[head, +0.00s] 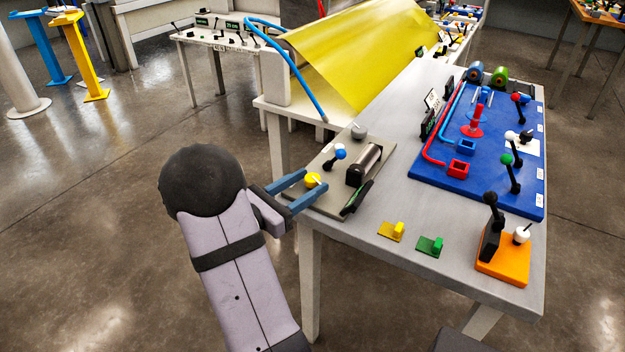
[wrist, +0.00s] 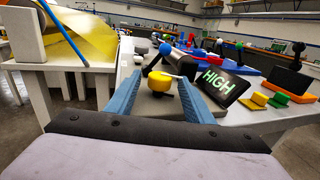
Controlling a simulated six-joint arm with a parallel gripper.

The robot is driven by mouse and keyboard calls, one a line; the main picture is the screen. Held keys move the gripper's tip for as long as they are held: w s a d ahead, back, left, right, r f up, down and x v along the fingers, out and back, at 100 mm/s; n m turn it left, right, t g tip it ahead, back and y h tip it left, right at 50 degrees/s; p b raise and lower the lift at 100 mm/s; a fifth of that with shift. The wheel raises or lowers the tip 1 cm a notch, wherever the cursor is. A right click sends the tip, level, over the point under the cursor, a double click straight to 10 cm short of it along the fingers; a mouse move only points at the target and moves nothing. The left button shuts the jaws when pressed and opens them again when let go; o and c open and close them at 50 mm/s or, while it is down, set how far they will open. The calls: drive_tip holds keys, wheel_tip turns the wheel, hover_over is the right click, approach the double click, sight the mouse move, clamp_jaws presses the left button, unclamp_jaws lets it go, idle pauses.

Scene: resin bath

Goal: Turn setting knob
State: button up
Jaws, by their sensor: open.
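The setting knob appears to be the yellow round knob (head: 312,180) with a white pointer, on a grey-beige panel (head: 330,170) at the table's left corner. It also shows in the wrist view (wrist: 160,84). My gripper (head: 316,178) has two blue fingers, spread apart on either side of the knob. In the wrist view, my gripper (wrist: 161,75) is open with the knob between the fingers and a small gap on each side. A dark display (wrist: 218,86) beside the knob reads HIGH. It shows edge-on in the head view (head: 356,198).
Yellow (head: 391,231) and green (head: 430,246) blocks lie to the right. A blue board (head: 480,170) and orange base (head: 503,262) stand farther right.

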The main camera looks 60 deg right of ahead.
drive_tip(key=shift+x, duration=1.15)
drive_tip(key=c, duration=1.1)
drive_tip(key=shift+o, duration=0.2)
drive_tip(key=shift+w+r+m+g, duration=0.1)
drive_tip(key=shift+m+g, duration=0.4)
drive_tip(key=shift+g, duration=0.3)
drive_tip(key=shift+m+g+y+p, duration=0.55)
drive_tip(key=shift+m+g+y, duration=0.4)
drive_tip(key=shift+g, duration=0.45)
drive_tip(key=o, duration=1.1)
drive_tip(key=shift+c, duration=0.2)
drive_tip(key=shift+a, duration=0.1)
